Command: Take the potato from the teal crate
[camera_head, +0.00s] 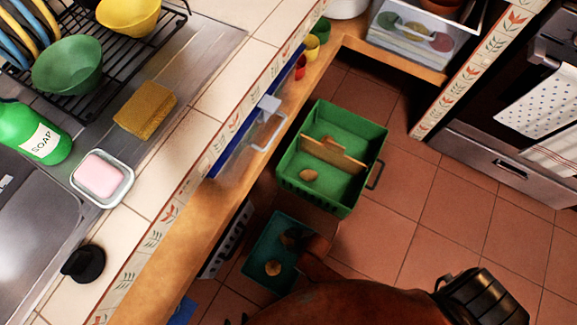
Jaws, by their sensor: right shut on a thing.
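The teal crate (253,262) stands on the floor at the lower middle. A small tan, roundish thing that looks like a potato (273,267) lies in its near part. My right gripper (292,238) is over the far right part of the crate, dark and small below my reddish-brown arm. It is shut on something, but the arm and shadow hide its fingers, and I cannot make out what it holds. The tan thing shows apart from the gripper. My left gripper is not in view.
A green crate (335,202) with a wooden divider (333,155) and a tan item (308,174) stands just beyond.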

